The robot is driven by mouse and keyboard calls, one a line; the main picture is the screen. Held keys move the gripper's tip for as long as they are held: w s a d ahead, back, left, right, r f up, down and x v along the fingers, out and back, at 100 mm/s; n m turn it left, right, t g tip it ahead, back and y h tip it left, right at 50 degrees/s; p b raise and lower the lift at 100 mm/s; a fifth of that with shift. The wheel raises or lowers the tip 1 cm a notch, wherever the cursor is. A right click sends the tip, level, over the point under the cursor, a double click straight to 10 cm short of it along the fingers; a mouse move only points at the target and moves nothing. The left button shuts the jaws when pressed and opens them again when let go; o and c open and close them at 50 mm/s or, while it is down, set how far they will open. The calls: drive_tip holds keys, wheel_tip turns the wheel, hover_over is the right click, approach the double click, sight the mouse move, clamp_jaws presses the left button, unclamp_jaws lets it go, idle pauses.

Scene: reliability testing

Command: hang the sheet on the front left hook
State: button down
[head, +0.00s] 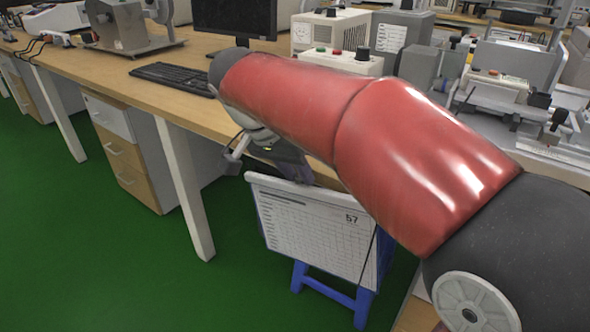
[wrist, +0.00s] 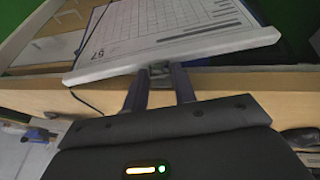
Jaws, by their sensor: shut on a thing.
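The sheet (head: 315,232) is a white printed page with a table and the number 57, with a white bar along its top edge. It hangs upright beside the table's front edge in the head view. In the wrist view the sheet (wrist: 175,22) extends away beyond the fingers. My gripper (wrist: 160,78) is shut on a small grey piece at the middle of the sheet's bar. In the head view my gripper (head: 295,165) is partly hidden by my red arm. I cannot make out the front left hook in either view.
A blue stool (head: 328,286) stands below and behind the sheet. The wooden table (head: 130,82) carries a keyboard (head: 172,78), a monitor (head: 235,18) and several instruments. A drawer cabinet (head: 125,150) and a white table leg (head: 186,185) are to the left. The green floor (head: 90,250) is clear at front left.

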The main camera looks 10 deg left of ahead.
idle(0.3)
drive_tip(key=c, duration=1.1)
unclamp_jaws()
drive_tip(key=shift+o, duration=0.2)
